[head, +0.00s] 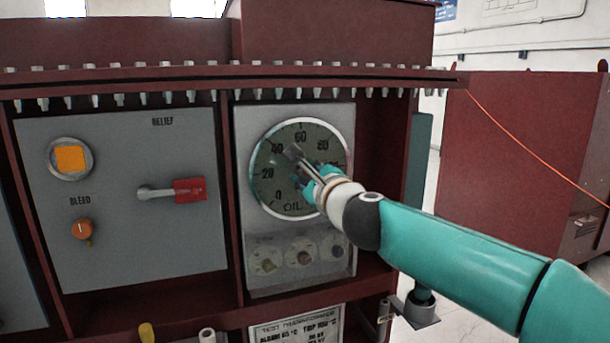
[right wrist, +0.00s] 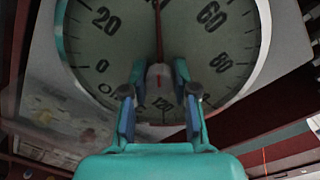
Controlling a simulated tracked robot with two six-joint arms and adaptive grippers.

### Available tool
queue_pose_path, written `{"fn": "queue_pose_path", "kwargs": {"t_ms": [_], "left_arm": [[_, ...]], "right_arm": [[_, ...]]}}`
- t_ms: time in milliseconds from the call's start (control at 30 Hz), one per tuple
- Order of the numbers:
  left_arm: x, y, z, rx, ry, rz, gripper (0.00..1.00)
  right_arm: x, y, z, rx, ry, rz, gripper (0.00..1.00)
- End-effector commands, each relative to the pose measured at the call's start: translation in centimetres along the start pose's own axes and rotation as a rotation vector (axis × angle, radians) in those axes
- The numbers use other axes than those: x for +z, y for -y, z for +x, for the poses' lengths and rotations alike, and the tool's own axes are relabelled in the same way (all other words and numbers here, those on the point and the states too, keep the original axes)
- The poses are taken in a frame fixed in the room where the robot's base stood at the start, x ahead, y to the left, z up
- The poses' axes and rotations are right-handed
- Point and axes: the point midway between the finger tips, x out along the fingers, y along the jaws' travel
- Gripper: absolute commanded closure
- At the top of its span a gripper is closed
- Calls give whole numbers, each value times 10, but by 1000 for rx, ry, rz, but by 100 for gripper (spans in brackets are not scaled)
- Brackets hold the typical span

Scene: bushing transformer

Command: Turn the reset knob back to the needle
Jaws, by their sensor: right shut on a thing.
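In the right wrist view the gauge face (right wrist: 100,45) fills the upper part. A dark red needle (right wrist: 158,28) runs up from the fingertips, between the 20 and the 60. My right gripper (head: 305,170) is in front of the dial's middle. In the right wrist view its fingertips (right wrist: 159,72) are shut on a small pale part at the dial's centre, which I take as the reset knob (right wrist: 158,76); the fingers mostly hide it. My left gripper is not in view.
Left of the gauge, a grey panel carries an orange square button (head: 70,158), a red-handled relief lever (head: 188,189) and an orange bleed knob (head: 82,229). Small round fittings (head: 300,252) sit below the gauge. A bolted red flange (head: 180,78) overhangs the panels.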

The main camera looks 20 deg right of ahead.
Motion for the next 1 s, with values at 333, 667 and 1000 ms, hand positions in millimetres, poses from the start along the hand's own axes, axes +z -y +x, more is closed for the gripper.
{"fn": "queue_pose_path", "kwargs": {"t_ms": [333, 667, 1000], "left_arm": [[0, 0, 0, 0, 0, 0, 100], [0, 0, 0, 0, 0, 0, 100], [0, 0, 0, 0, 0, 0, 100]], "right_arm": [[0, -3, 0, 5, 0, 1, 46], [0, -1, -2, 2, 0, 2, 46], [0, 0, -51, 2, 2, 2, 46]]}}
